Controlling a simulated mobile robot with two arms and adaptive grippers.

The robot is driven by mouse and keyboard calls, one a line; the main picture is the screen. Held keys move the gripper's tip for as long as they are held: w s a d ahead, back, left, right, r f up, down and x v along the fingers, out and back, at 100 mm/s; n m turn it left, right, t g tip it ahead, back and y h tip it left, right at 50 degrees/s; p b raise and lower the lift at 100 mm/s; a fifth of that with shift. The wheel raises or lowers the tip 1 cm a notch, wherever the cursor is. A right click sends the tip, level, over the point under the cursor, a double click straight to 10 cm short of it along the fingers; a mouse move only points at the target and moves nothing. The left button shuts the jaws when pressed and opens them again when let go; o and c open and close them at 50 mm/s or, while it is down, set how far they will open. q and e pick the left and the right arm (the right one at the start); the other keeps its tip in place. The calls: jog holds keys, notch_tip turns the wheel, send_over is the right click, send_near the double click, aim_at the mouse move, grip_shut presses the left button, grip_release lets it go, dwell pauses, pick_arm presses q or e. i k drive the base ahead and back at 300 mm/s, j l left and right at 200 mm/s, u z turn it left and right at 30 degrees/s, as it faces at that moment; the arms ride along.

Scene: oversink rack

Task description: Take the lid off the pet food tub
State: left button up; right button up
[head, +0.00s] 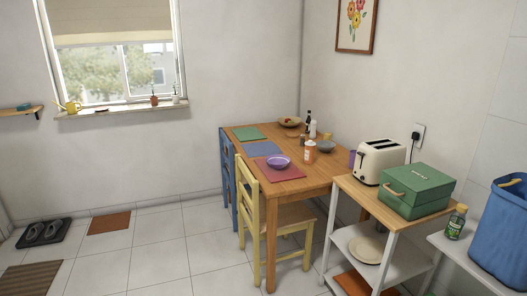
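Neither of my grippers shows in the head view. I cannot tell for certain which thing, if any, is the pet food tub. A green box (416,190) with a tan handle stands at the right on a wooden-topped shelf unit, and its top looks closed. A small white and orange container (310,152) stands on the dining table; it is too small in view to read. A blue bin or bag (500,235) stands at the far right, partly cut off by the picture edge.
A wooden dining table (312,184) holds mats, bowls and bottles, with a yellow chair (262,215) and blue chair (228,175) beside it. A cream toaster (380,160) stands next to the green box. The tiled floor at left is mostly clear, with mats and shoes (43,232).

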aim_at(309, 150)
jog(key=i+z, duration=0.2)
jog(key=i, duration=0.3)
jog(key=i+j+z, duration=0.25)
jog(key=i, duration=0.25)
jog(key=i+j+z, duration=0.2)
jog(key=i, duration=0.25)
